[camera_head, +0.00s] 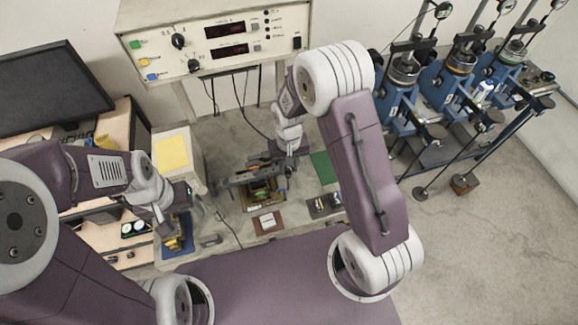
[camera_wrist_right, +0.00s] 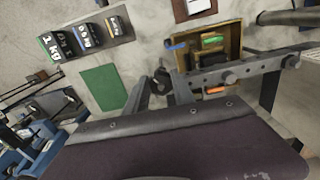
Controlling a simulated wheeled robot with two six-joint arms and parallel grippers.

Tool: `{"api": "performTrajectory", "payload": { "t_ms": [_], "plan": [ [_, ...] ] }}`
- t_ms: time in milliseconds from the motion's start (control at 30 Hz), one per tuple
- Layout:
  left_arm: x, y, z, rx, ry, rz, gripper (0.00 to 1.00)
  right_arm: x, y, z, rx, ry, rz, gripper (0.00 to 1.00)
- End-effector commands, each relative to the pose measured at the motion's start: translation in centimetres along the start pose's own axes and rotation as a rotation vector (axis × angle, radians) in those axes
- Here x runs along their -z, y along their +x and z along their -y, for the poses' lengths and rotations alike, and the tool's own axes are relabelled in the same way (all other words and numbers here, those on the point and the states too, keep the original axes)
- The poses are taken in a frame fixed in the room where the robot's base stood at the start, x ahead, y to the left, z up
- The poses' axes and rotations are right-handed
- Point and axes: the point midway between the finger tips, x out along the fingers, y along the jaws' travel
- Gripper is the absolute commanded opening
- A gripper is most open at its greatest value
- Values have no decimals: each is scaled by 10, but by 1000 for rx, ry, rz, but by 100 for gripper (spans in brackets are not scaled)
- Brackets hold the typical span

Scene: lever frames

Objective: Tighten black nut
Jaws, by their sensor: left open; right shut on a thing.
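The black nut (camera_wrist_right: 163,77) is a small dark round piece at the end of the grey metal lever bar (camera_wrist_right: 232,72) in the right wrist view. My right gripper (camera_wrist_right: 161,84) is shut on it, with one finger on each side. In the head view my right gripper (camera_head: 284,163) is at the right end of the lever (camera_head: 240,178); the nut is too small and covered to make out there. My left gripper (camera_head: 168,222) is open, low at the left, well apart from the lever, above a blue mat with a yellow item.
A wooden tray (camera_wrist_right: 237,40) with coloured blocks lies by the lever. A green mat (camera_head: 323,167) and a tray of weights (camera_head: 323,207) lie to the right. A brown mat (camera_head: 267,222) lies in front. An instrument box (camera_head: 215,42) stands behind. Blue test stands (camera_head: 398,105) are at the right.

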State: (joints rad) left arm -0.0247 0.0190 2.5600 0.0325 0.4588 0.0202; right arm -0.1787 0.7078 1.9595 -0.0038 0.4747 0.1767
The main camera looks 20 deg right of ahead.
Motion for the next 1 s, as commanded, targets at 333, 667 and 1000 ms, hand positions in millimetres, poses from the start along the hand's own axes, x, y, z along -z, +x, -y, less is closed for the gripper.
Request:
{"api": "performTrajectory", "payload": {
  "t_ms": [333, 667, 1000],
  "plan": [
    [-1, 7, 0, 0, 0, 0, 67, 1, 0, 2, 1, 326, -2, 0],
    [-1, 12, 0, 0, 0, 0, 67, 2, 0, 4, 1, 639, -1, 0],
    [-2, 15, 0, 0, 0, 0, 67, 4, -1, 5, 2, 951, -2, 0]
  ]
}}
